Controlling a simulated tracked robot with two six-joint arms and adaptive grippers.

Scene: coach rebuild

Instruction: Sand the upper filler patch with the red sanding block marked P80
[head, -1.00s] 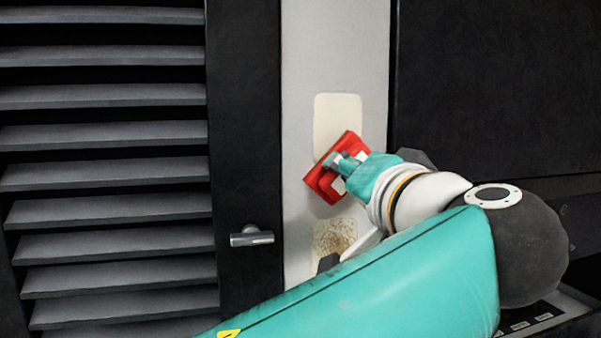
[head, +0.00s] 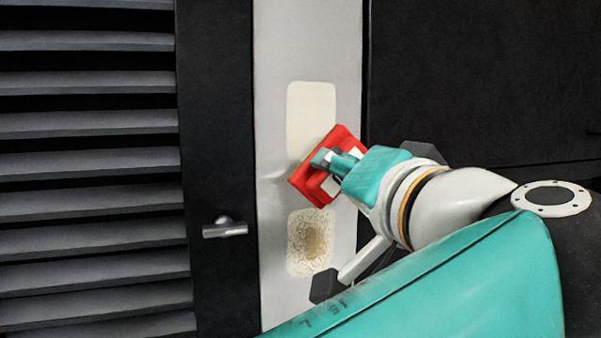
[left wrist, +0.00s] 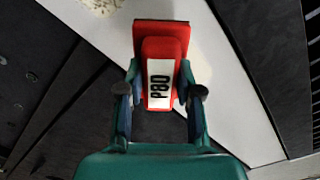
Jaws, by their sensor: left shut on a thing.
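The red sanding block (head: 343,140) is held tilted in my left gripper (head: 338,163), whose fingers are shut on its handle. In the left wrist view the block (left wrist: 178,32) shows the label P80 between the fingers of the gripper (left wrist: 162,95). The upper filler patch (head: 311,108) is a smooth cream rectangle on the pale panel. The block overlaps its lower right corner in the head view; I cannot tell whether it touches the surface. The lower patch (head: 307,245) is rough and speckled, below the block. My right gripper is not in view.
The pale panel (head: 275,60) stands between a dark post with a metal door handle (head: 225,229) and a dark panel (head: 470,80) on the right. Grey louvre slats (head: 85,125) fill the left side.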

